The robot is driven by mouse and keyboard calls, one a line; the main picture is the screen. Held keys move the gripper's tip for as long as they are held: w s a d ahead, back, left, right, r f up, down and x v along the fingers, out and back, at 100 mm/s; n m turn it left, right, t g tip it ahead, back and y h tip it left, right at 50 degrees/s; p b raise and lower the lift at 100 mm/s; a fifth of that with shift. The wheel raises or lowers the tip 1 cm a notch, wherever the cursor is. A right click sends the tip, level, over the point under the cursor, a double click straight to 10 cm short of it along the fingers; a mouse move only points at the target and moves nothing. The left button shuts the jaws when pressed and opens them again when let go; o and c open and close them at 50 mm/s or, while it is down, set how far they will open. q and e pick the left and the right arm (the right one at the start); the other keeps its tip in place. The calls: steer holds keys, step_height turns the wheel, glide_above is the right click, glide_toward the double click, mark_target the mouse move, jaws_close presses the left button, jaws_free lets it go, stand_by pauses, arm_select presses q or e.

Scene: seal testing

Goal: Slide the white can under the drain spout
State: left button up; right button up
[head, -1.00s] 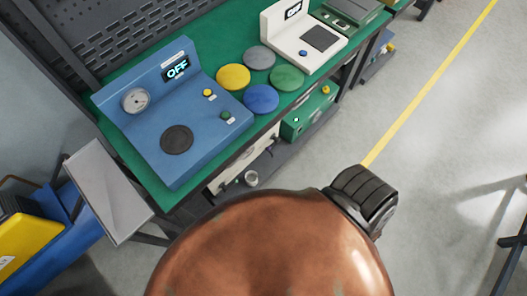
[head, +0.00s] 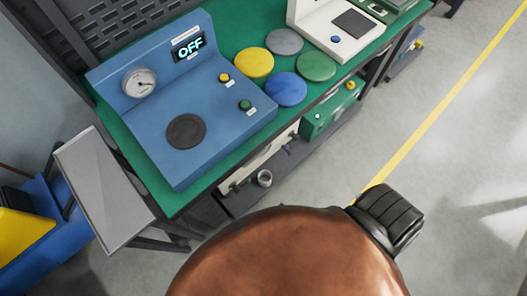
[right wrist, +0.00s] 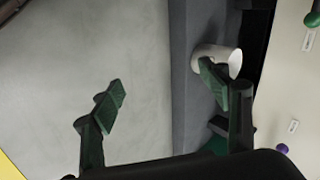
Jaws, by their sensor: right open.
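The white can (head: 265,178) stands on the dark lower shelf under the green bench, beside a cream panel (head: 250,163). In the right wrist view the can (right wrist: 208,54) is on the dark grey shelf edge, with its open end facing right. My right gripper (right wrist: 163,84) is open and empty. Its right-hand finger overlaps the can in the picture; whether they touch I cannot tell. Its left-hand finger is over the grey floor. I cannot make out the drain spout clearly. My left gripper is not in view.
The cream panel carries a green knob (right wrist: 312,19) and a purple knob (right wrist: 282,148). A green box (head: 326,117) is farther along the lower shelf. A blue tester (head: 185,105) stands on the bench above. The floor in front is clear.

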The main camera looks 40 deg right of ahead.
steer(key=shift+o, duration=0.6)
steer(key=w+f+m+t+h+b, duration=0.1)
steer(key=w+f+m+t+b, duration=0.2)
steer(key=w+m+b, duration=0.5)
steer(key=w+m, duration=0.3)
steer(key=m, duration=0.1)
steer(key=shift+a+t+h, duration=0.3)
steer(key=shift+a+t, duration=0.1)
steer(key=m+t+h+b, duration=0.1)
steer(key=m+h+b, duration=0.2)
steer(key=m+b, duration=0.65)
glide_toward(263, 174)
steer(key=m+p, duration=0.1)
steer(key=s+p, duration=0.1)
steer(key=s+a+m+p, duration=0.1)
steer(key=shift+r+m, duration=0.25)
steer(key=shift+m, duration=0.1)
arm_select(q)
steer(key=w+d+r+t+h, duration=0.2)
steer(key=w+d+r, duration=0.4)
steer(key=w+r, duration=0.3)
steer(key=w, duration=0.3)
arm_select(e)
steer(key=shift+w+d+r+m+t, duration=0.1)
steer(key=shift+w+r+m+t, duration=0.1)
steer(key=shift+m+t, duration=0.1)
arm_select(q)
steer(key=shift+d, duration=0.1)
